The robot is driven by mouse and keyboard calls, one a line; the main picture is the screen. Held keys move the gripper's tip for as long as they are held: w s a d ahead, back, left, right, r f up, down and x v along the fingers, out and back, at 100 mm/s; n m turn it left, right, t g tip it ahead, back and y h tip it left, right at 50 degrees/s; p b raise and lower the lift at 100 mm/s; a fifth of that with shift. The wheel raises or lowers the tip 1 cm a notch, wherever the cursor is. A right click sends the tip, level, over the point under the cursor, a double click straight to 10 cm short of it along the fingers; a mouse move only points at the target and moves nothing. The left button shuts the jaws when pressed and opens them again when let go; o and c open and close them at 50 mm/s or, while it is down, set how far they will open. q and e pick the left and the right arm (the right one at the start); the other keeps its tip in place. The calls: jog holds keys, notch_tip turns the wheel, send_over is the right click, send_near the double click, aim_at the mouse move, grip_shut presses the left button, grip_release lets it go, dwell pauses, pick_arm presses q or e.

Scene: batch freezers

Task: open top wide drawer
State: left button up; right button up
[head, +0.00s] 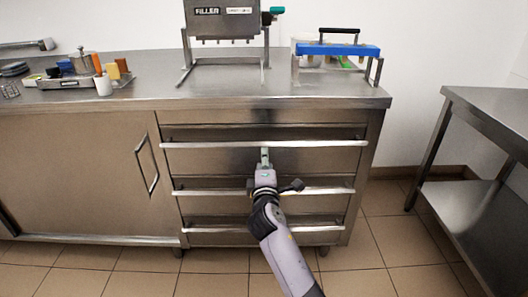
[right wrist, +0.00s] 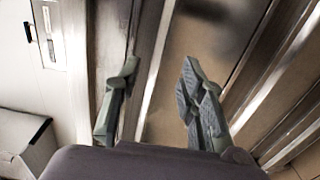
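The top wide drawer (head: 215,131) is in the steel counter's right-hand part, in the middle of the head view, and looks closed. Its long bar handle (head: 210,145) runs across the front. My right gripper (head: 265,153) is at the middle of this handle. In the right wrist view the two fingers (right wrist: 160,82) stand apart, with a metal bar (right wrist: 154,75) running between them. No clear contact with the bar shows. My left gripper is not in view.
Two more drawer handles (head: 330,190) lie below. A cabinet door (head: 75,170) is at left. A filler machine (head: 222,20), a blue-topped rack (head: 338,50) and a tray of small items (head: 60,83) stand on the counter. A steel table (head: 490,110) stands at right. Floor in front is clear.

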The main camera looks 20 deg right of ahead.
aim_at(264, 146)
jog(key=b+x, duration=0.1)
jog(key=x, duration=0.5)
jog(key=shift+f, duration=0.15)
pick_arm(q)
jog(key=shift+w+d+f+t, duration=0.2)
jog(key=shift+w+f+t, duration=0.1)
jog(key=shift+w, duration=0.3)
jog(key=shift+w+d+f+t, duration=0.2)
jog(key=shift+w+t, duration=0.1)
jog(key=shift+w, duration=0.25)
pick_arm(e)
jog(key=shift+w+d, duration=0.15)
jog(key=shift+w, duration=0.35)
jog(key=shift+c, duration=0.4)
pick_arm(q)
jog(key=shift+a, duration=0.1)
pick_arm(e)
grip_shut()
